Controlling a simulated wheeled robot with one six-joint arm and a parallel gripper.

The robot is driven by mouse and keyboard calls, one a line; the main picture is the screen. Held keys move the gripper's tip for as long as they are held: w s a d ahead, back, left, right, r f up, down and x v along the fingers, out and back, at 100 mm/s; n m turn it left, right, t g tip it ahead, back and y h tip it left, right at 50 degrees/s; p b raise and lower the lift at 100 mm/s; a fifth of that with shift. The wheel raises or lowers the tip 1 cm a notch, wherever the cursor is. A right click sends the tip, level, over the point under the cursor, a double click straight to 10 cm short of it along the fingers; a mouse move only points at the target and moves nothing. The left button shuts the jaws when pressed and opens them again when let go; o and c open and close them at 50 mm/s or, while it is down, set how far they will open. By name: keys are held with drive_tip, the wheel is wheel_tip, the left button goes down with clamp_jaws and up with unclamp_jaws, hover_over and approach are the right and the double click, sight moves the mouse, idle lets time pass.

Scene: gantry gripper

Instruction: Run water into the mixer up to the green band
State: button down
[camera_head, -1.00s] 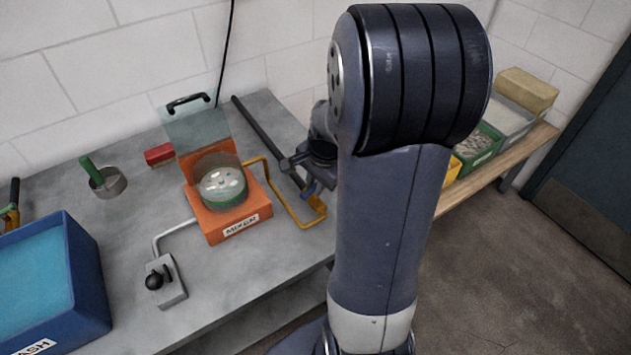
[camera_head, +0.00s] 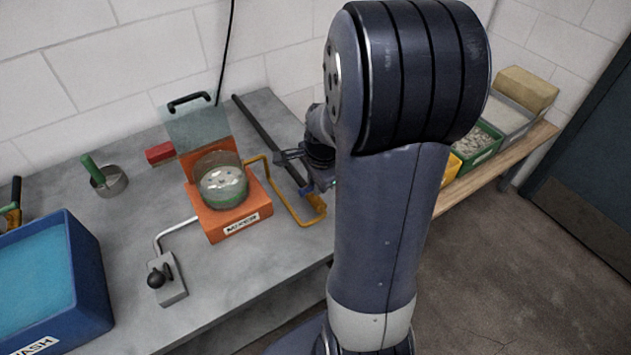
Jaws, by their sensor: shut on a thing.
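The mixer (camera_head: 227,218) is an orange box with a label on its front. A clear round bowl (camera_head: 221,183) sits in it, with pale round shapes inside and green low on its side. I cannot tell the water level against the green. A clear lid with a black handle (camera_head: 189,103) stands raised behind it. An orange-yellow pipe (camera_head: 287,208) runs from the mixer's right side to a fitting at the bench edge. My gripper (camera_head: 296,172) is beside this fitting, shut on what looks like a small blue handle (camera_head: 307,190). My arm hides part of the grip.
A grey lever box (camera_head: 167,281) stands front left of the mixer. A blue tub of blue liquid (camera_head: 85,262), a green-handled cup (camera_head: 108,182) and a red block (camera_head: 160,153) are on the left. A dark rod (camera_head: 262,129) runs behind the gripper. Bins stand at right.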

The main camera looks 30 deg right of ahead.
drive_tip(key=c, duration=1.4)
unclamp_jaws()
drive_tip(key=shift+r, duration=0.1)
wheel_tip(320, 180, up, 10)
drive_tip(key=s, duration=0.2)
drive_tip(key=shift+r, duration=0.2)
drive_tip(key=shift+f, duration=0.1)
drive_tip(key=f, duration=0.3)
drive_tip(key=w+f, duration=0.1)
drive_tip(key=f, duration=0.3)
drive_tip(key=w+f, duration=0.1)
drive_tip(key=f, duration=0.2)
drive_tip(key=shift+f, duration=0.25)
